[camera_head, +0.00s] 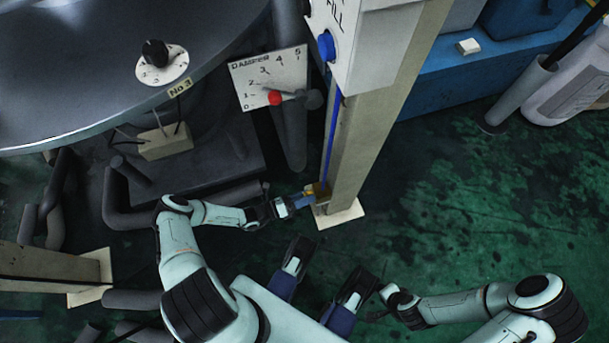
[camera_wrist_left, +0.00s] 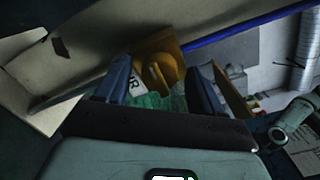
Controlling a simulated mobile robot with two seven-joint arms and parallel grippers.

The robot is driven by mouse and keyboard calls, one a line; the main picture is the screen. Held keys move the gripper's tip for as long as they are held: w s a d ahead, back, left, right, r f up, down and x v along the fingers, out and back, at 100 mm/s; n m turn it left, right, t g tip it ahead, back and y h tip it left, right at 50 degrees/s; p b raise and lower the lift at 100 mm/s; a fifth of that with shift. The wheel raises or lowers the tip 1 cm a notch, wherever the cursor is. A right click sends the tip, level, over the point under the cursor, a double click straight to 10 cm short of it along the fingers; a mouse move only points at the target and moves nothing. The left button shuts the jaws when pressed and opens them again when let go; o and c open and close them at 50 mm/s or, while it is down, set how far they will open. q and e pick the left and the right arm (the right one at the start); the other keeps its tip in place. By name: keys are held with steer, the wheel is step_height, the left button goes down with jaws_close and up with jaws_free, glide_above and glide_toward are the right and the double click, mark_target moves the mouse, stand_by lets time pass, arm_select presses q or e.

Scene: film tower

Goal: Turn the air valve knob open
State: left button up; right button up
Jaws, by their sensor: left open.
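The air valve, a small yellow-brown fitting (camera_head: 321,189), sits low on the pale post, with a blue hose rising from it. In the left wrist view its rounded yellow knob (camera_wrist_left: 155,76) shows between the fingers, beside a white label (camera_wrist_left: 137,86) whose lettering is partly hidden. My left gripper (camera_head: 303,199) is at the valve, its blue fingers open on either side of the knob in the wrist view (camera_wrist_left: 160,82). I cannot tell whether either finger touches it. My right gripper (camera_head: 388,299) is away from the valve, low in the head view; its jaws are unclear.
The pale post (camera_head: 362,130) stands on a base plate (camera_head: 341,214) right beside my left gripper. A damper panel (camera_head: 269,78) with a red knob and dark pipes lie behind my left arm. Green floor (camera_head: 470,215) to the right is open.

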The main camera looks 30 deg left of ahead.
arm_select(q)
steer(key=shift+c, duration=0.4)
steer(key=c, duration=1)
steer(key=shift+m, duration=0.3)
arm_select(e)
steer(key=shift+w, duration=0.1)
arm_select(q)
steer(key=m+h+p, duration=0.1)
steer(key=m, duration=1.6)
steer(key=shift+s+f+m, duration=0.1)
steer(key=shift+m, duration=0.3)
arm_select(e)
steer(key=w+r, duration=0.1)
steer(key=w+r+t, duration=0.1)
steer(key=shift+w+a+r, duration=0.2)
steer(key=shift+w, duration=0.1)
